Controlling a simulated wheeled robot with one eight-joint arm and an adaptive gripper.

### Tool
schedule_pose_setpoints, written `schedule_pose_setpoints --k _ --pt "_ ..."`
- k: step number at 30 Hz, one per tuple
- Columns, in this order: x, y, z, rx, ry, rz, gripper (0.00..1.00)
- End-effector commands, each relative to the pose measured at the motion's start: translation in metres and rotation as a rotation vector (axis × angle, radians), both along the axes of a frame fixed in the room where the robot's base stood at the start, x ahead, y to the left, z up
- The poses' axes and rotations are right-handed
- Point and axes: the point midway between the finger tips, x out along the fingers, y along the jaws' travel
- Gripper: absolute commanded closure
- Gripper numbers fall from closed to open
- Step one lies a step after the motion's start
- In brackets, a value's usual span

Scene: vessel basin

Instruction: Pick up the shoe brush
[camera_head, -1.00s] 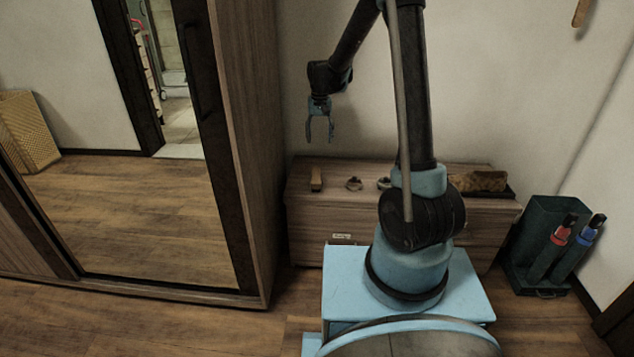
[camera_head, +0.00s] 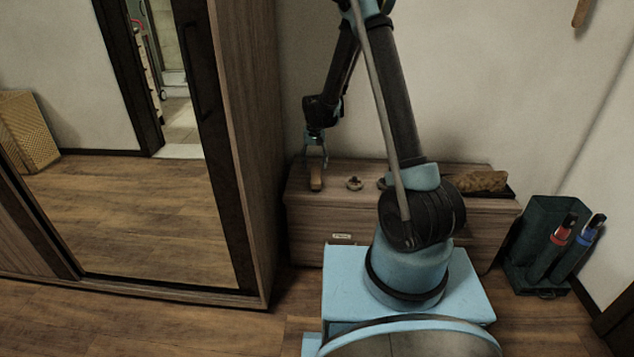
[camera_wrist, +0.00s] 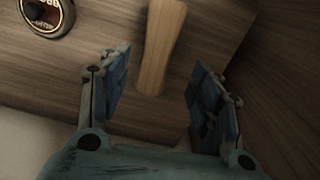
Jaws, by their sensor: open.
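The shoe brush looks to be the narrow light-wood piece (camera_head: 316,181) at the left end of the wooden chest top. In the wrist view its pale handle (camera_wrist: 158,45) points toward my gripper, between the lines of the two fingers, with its far end cut off by the top edge. My gripper (camera_head: 315,160) points down at the brush from just above and behind it. In the wrist view the fingers (camera_wrist: 157,98) are spread apart with nothing clamped between them. I cannot tell the exact height gap.
The chest (camera_head: 300,215) stands against the wall. A small round tin (camera_head: 354,183) sits right of the brush; it also shows in the wrist view (camera_wrist: 47,12). A brown object (camera_head: 484,181) lies farther right. The tall mirrored wardrobe (camera_head: 245,130) stands close on the left.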

Motion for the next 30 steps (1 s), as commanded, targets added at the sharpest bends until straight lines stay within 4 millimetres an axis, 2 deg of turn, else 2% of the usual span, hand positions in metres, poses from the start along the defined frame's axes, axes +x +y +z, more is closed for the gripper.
schedule_pose_setpoints --k 3,14,24,30 --pt "0.0 0.0 -0.012 0.0 0.0 0.0 0.42" --pt "-0.001 -0.002 -0.028 0.0 0.0 0.0 0.42" --pt "-0.002 -0.005 -0.067 0.0 0.0 0.0 0.42" --pt "-0.002 -0.005 -0.071 0.0 0.0 0.0 0.42"
